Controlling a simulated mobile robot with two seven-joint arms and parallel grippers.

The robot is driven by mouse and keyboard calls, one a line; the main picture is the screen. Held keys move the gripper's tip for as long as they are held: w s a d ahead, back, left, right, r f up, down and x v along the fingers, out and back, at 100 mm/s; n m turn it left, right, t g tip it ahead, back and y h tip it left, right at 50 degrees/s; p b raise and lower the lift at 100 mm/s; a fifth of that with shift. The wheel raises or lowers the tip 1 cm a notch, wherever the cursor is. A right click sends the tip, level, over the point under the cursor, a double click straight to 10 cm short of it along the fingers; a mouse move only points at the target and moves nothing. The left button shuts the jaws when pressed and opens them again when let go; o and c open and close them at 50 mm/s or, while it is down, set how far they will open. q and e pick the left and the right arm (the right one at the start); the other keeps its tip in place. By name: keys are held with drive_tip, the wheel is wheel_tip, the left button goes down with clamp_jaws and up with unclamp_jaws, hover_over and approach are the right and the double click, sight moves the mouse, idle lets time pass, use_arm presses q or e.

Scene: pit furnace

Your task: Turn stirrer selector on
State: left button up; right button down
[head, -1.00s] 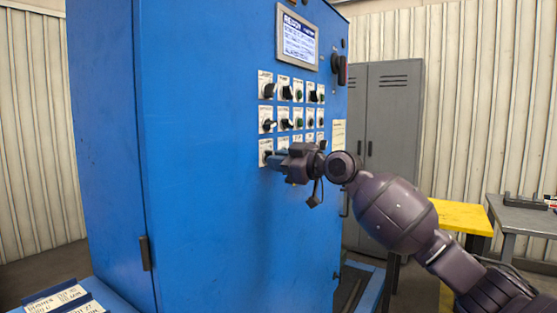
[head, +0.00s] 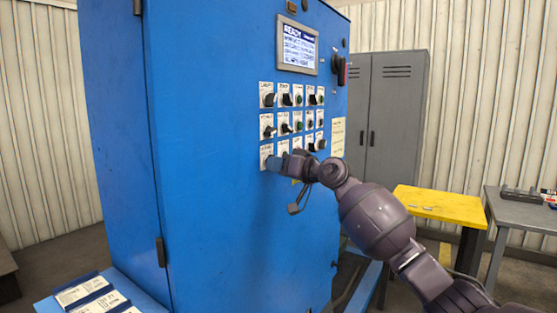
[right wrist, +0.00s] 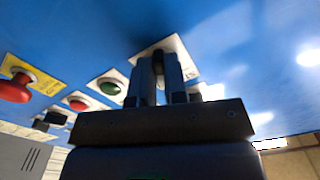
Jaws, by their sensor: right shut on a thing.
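The blue control cabinet (head: 215,200) carries a grid of small selectors and buttons on white label plates below a lit screen (head: 297,46). My right gripper (head: 275,163) is at the lower-left control of this grid. In the right wrist view, my right gripper's two fingers (right wrist: 159,72) are shut on a dark selector knob (right wrist: 158,62) on a white label plate (right wrist: 182,56). The fingers hide most of the knob, so its turn position cannot be told. The label text is too small to read. My left gripper is not in view.
In the right wrist view, a green button (right wrist: 110,88), a red button (right wrist: 78,102) and a red mushroom button (right wrist: 14,88) are close by. A grey locker (head: 385,120), a yellow table (head: 440,205) and a grey table (head: 520,212) stand to the right.

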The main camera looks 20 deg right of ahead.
drive_tip(key=shift+r+m+p, duration=0.1)
drive_tip(key=shift+m+p, duration=0.4)
drive_tip(key=shift+m, duration=0.4)
drive_tip(key=c, duration=1.2)
unclamp_jaws()
drive_tip(key=shift+o, duration=0.2)
drive_tip(key=v, duration=1)
drive_tip(key=shift+s+d, duration=0.25)
drive_tip(key=shift+s, duration=0.1)
